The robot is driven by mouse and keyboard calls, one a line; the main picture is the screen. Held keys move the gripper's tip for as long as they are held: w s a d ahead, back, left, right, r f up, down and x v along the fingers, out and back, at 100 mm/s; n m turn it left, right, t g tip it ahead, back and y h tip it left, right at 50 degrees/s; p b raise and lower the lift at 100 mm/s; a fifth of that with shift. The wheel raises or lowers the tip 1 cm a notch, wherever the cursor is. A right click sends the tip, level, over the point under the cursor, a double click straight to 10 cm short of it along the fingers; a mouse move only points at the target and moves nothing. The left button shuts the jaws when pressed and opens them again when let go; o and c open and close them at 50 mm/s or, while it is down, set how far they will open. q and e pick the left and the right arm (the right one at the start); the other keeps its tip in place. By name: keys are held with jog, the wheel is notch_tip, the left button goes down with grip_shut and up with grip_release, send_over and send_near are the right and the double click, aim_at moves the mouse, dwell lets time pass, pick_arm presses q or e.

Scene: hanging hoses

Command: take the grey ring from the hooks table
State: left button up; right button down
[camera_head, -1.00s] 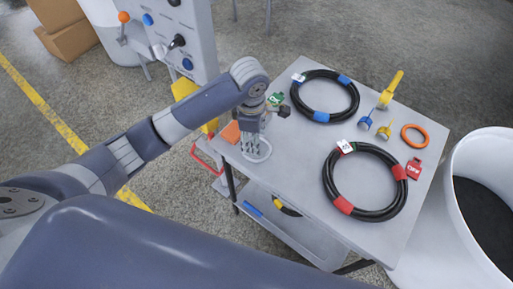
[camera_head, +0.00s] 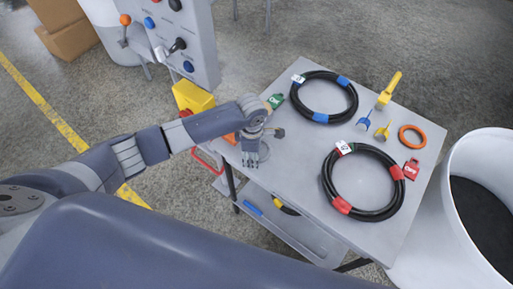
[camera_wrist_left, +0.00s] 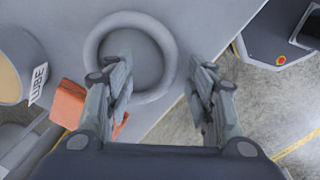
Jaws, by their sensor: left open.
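The grey ring (camera_wrist_left: 130,20) lies flat on the grey table top, near its left edge. In the head view the ring (camera_head: 266,152) is partly hidden by my left gripper (camera_head: 250,160). In the left wrist view my left gripper (camera_wrist_left: 160,82) is open and empty. Its left finger overlaps the ring's opening, and its right finger is outside the ring, so the ring's right side shows between them. I cannot tell how high the fingertips are above the table. My right gripper is not in view.
An orange block (camera_wrist_left: 68,103) and a can marked LUBE (camera_wrist_left: 22,62) stand near the ring. Two black hose coils (camera_head: 325,112) (camera_head: 329,188), an orange ring (camera_head: 424,130) and yellow tools (camera_head: 389,88) lie on the table (camera_head: 285,200). A control panel (camera_head: 200,50) stands behind left.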

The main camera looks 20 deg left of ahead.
pick_arm(q)
grip_shut()
jog(key=shift+r, duration=0.1)
dwell(0.3)
